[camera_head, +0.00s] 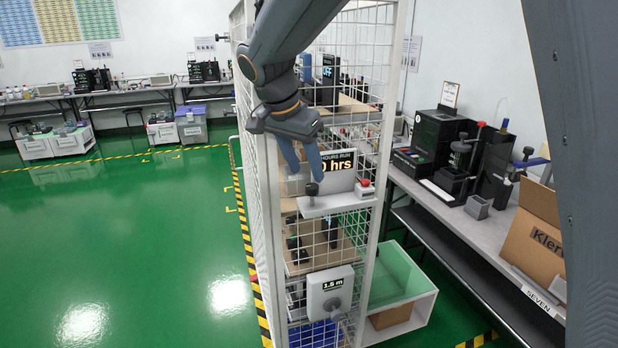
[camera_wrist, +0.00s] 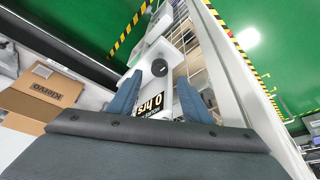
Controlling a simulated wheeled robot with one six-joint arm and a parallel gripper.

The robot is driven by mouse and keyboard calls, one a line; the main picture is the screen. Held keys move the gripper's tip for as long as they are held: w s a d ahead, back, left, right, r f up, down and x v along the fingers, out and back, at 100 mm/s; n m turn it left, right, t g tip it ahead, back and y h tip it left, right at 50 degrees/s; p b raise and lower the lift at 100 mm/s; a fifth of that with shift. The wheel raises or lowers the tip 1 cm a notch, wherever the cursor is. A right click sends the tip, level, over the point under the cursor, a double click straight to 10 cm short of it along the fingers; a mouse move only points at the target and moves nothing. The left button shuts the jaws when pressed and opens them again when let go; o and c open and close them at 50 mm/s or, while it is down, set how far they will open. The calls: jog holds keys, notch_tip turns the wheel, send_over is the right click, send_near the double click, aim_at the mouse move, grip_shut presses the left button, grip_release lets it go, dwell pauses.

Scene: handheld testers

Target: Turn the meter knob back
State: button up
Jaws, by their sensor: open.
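The hours-run meter (camera_head: 335,164) is a light box with a black "0 hrs" display, set at the cage front; part of its reading is hidden by my fingers. Its display also shows upside down in the wrist view (camera_wrist: 153,104). A dark round knob (camera_head: 312,188) stands on the pale ledge in front of it. In the wrist view the knob (camera_wrist: 156,69) appears between my fingertips. My gripper (camera_head: 304,182) points down with blue fingers parted, just above or beside the knob; contact cannot be told. A lower meter (camera_head: 329,283) reads "1.6 m" and has its own grey knob (camera_head: 332,304).
A red button (camera_head: 365,182) sits on the ledge to the right. White wire mesh (camera_head: 272,215) surrounds the cage. A bench (camera_head: 440,200) with testers and a cardboard box (camera_head: 538,245) stand at right. Green floor (camera_head: 150,240) is clear at left.

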aim_at(312, 185)
jog(key=p+x, duration=0.1)
jog(key=x, duration=0.4)
jog(key=c, duration=1.1)
jog(key=shift+o, duration=0.2)
